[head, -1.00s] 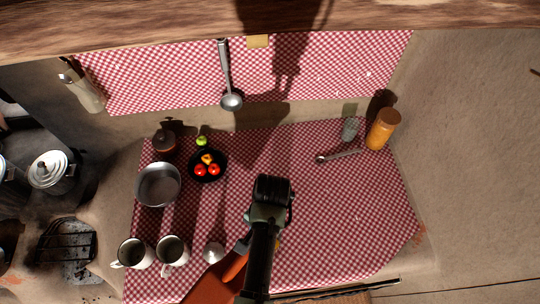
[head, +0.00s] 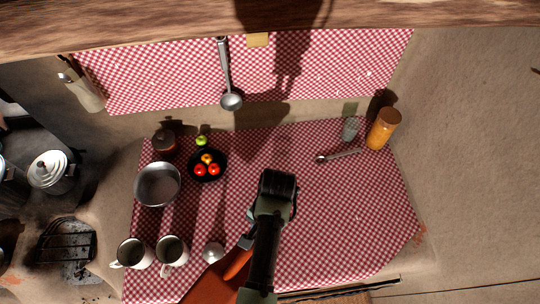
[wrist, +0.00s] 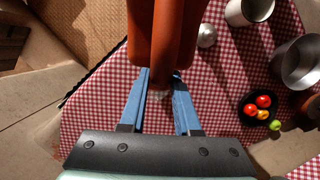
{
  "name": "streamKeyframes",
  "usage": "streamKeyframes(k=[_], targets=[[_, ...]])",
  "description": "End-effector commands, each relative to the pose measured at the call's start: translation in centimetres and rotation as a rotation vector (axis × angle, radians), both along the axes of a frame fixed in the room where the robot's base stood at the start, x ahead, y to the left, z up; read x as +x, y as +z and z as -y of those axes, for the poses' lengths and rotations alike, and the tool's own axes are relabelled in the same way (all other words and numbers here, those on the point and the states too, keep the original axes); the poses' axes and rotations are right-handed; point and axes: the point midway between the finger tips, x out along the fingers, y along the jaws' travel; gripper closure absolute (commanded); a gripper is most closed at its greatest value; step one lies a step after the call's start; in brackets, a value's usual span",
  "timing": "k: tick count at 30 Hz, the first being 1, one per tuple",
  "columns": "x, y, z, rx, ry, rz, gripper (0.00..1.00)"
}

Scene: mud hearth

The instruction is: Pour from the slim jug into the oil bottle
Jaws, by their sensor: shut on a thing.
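The slim jug (head: 212,283) is terracotta and partly cut off at the bottom of the head view. Its orange handle-like part (head: 238,264) is beside my gripper (head: 247,242). In the wrist view the jug (wrist: 196,25) fills the top centre, and the blue fingers of my gripper (wrist: 161,100) are shut on its narrow middle part. Its mouth is not clearly visible. A small, clear, greenish glass vessel (head: 349,129) stands at the back right, well away from the jug; it looks like the oil bottle, but I cannot be sure.
An orange jar (head: 383,128) stands right of the glass, with a spoon (head: 338,156) in front. At left are two mugs (head: 131,254), a metal pot (head: 158,184), a black bowl of fruit (head: 207,172) and a small silvery object (head: 213,252). The cloth's right-centre is clear.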

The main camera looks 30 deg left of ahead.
Motion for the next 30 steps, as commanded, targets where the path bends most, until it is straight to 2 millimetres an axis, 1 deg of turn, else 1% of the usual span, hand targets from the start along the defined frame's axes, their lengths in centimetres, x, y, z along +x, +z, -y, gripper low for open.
streamKeyframes(k=[30], targets=[[0.3, -0.19, 0.05, 0.009, 0.0, -0.042, 1.0]])
